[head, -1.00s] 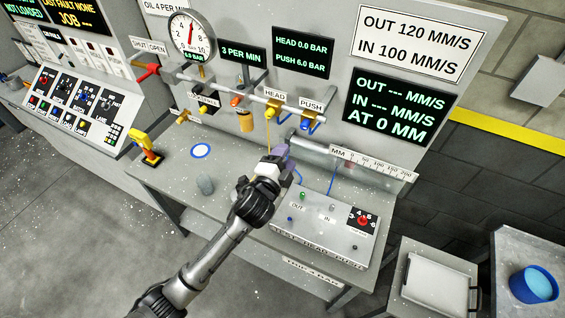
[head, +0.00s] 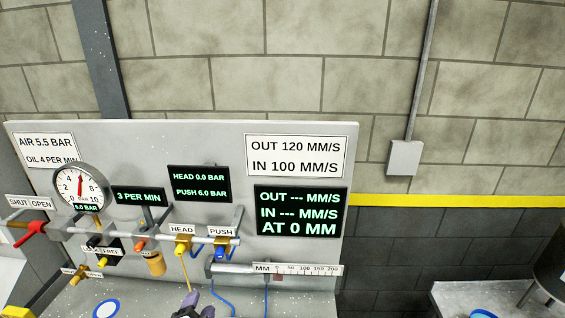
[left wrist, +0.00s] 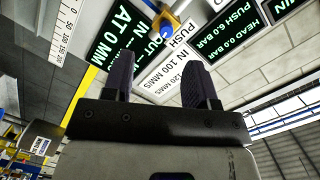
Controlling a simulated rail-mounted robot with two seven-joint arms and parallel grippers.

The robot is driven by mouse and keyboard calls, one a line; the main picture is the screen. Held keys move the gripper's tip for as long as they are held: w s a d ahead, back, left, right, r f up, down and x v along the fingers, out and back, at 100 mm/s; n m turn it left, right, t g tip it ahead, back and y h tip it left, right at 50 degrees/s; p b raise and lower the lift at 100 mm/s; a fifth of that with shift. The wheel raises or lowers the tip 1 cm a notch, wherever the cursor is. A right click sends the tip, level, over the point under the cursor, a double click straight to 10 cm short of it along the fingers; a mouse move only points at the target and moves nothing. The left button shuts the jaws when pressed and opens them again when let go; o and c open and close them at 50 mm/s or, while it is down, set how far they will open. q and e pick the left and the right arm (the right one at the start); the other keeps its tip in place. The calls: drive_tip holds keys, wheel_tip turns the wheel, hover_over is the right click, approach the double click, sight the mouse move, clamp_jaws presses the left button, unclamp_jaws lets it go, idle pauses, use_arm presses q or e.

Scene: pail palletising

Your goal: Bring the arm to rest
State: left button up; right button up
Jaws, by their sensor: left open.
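My left gripper (head: 193,304) shows only at the bottom edge of the head view, in front of the panel and below the yellow HEAD valve. Its dark purple fingers stand apart with nothing between them in the left wrist view (left wrist: 157,85). The rest of my left arm is out of the head view. My right gripper is in neither view.
A grey panel (head: 110,140) carries a round gauge (head: 81,187), a red-handled valve (head: 30,232), a HEAD valve (head: 181,246), a PUSH valve (head: 221,248) and a green-lettered display (head: 300,212). A cylinder with a scale (head: 298,270) lies below. A bench (head: 440,300) stands at right.

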use_arm(q)
drive_tip(key=s+f+n+g+p, duration=0.2)
drive_tip(key=s+f+n+g, duration=0.1)
drive_tip(key=s, duration=0.9)
drive_tip(key=s+f+n+g+h+p, duration=0.1)
drive_tip(key=s+g, duration=0.4)
drive_tip(key=s, duration=0.7)
drive_tip(key=s+f+n+g+p, duration=0.3)
drive_tip(key=s+f+n+g, duration=0.2)
drive_tip(key=s, duration=0.8)
drive_tip(key=shift+d+f+p, duration=0.25)
drive_tip(key=shift+f+p, duration=0.05)
drive_tip(key=shift+p, duration=0.1)
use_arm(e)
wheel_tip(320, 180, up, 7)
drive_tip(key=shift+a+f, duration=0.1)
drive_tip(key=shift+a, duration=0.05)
use_arm(q)
drive_tip(key=shift+c, duration=0.5)
